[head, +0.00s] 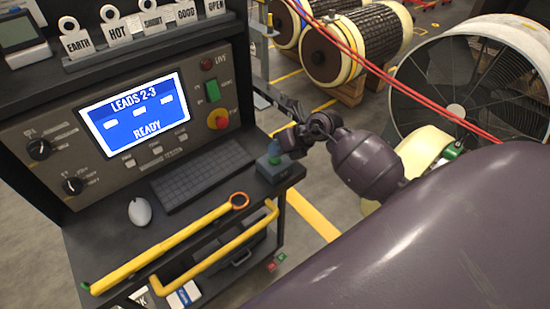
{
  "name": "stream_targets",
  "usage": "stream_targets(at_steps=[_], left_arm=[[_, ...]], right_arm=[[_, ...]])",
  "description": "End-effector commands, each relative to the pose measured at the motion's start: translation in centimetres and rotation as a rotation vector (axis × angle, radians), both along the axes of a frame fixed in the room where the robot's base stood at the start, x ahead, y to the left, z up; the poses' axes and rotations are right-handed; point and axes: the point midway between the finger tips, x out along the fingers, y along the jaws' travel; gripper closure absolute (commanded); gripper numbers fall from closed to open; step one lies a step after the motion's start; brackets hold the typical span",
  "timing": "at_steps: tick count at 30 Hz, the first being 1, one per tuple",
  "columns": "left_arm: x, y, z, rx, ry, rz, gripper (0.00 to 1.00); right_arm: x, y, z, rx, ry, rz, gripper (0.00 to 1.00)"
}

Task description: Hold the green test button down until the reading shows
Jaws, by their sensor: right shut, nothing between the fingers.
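The tester's screen (133,115) reads "LEADS 2-3", three blank white bars and "READY". A green rectangular button (212,91) is on the panel right of the screen, between a red lamp and a red knob on yellow. A small box (280,169) with a blue-green top piece (274,152) stands at the right end of the desk. My right gripper (280,147) is shut and empty, just above this box. I cannot tell whether it touches the top piece. It is apart from the panel's green button. My left gripper is out of view.
A keyboard (193,179) and mouse (139,212) lie on the desk. Yellow bars (165,245) run along its front. Tags reading EARTH, HOT, SHORT, GOOD and OPEN stand on the shelf above. Wound rotors (353,45), red cables and a large fan (475,85) are behind, right.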

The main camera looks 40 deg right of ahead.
Motion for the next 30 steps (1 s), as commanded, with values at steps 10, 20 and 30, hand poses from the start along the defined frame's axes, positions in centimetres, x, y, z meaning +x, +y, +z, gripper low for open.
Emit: stream_targets(at_steps=[10,20,30], left_arm=[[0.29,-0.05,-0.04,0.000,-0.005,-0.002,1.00],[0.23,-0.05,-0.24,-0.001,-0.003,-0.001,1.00],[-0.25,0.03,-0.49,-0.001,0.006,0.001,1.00]], right_arm=[[-0.01,-0.01,-0.37,0.000,0.000,0.000,1.00],[-0.02,-0.01,-0.71,0.000,0.001,0.001,1.00],[-0.03,0.00,-0.79,0.000,0.001,0.001,1.00]])
